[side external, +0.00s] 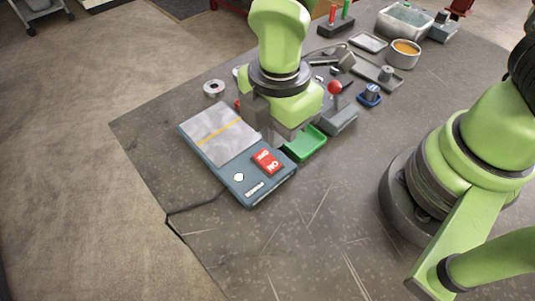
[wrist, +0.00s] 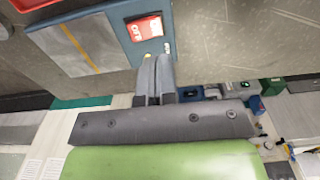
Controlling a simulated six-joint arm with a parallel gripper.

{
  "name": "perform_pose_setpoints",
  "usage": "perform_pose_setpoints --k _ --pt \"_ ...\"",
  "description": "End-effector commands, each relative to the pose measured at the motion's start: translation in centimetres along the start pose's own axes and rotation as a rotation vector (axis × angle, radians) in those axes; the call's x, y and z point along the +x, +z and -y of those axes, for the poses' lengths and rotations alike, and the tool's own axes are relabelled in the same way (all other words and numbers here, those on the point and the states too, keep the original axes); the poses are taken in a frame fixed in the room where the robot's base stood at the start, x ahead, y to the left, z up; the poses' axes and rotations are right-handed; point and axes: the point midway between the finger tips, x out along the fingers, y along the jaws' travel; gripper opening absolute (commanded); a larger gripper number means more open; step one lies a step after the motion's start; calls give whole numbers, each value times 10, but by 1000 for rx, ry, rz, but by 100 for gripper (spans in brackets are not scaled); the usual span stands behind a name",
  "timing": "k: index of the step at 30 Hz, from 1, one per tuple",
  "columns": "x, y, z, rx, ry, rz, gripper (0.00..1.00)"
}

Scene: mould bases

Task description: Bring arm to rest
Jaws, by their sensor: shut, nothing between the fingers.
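My gripper (wrist: 156,66) is shut, its two dark fingers side by side with nothing between them in the wrist view. In the side external view my gripper (side external: 268,128) hangs below the green wrist, near the blue-grey device (side external: 240,187) and the green tray (side external: 309,143). The device has a grey plate with a yellow line and a red ON/OFF switch (side external: 267,161). The switch also shows in the wrist view, just beyond the fingertips. My wrist partly hides the objects behind it, and I cannot tell the exact height of the fingertips.
A grey box with a red ball knob (side external: 335,88), a blue part (side external: 370,94) and a tin with orange contents (side external: 403,53) stand right of my gripper. A metal ring (side external: 214,88) lies left. The front table (side external: 300,225) is mostly clear; a cable leaves the device.

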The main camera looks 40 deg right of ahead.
Motion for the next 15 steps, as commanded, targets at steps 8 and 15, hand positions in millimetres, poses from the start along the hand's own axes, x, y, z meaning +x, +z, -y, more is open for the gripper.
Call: perform_pose_setpoints --k 8,15 --pt "-27 11 -8 153 38 -40 0" --pt "-115 60 -10 731 146 -204 0"
